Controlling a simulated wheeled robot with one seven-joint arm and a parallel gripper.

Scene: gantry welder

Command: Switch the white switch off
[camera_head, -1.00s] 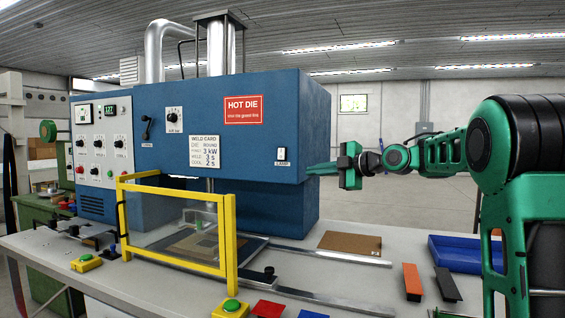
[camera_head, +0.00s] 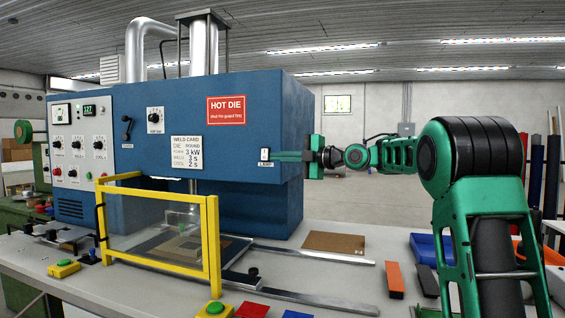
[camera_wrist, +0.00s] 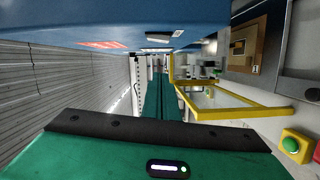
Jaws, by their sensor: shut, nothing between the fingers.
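The white switch (camera_head: 265,154) is a small white plate with a dark rocker, above a "LAMP" label near the right end of the blue machine's front (camera_head: 240,180). My gripper (camera_head: 274,156) is shut and empty, with its green fingers pointing left and their tips at the switch's right side. Whether they touch it I cannot tell. In the wrist view the shut fingers (camera_wrist: 168,85) reach away along the blue front, and a small white plate (camera_wrist: 158,41) shows beside them. The rocker's position is too small to read.
A yellow-framed guard (camera_head: 213,250) stands on the bench below and left of my gripper. Metal rails (camera_head: 310,254), a brown board (camera_head: 334,242), an orange block (camera_head: 396,280) and a blue tray (camera_head: 430,249) lie on the bench.

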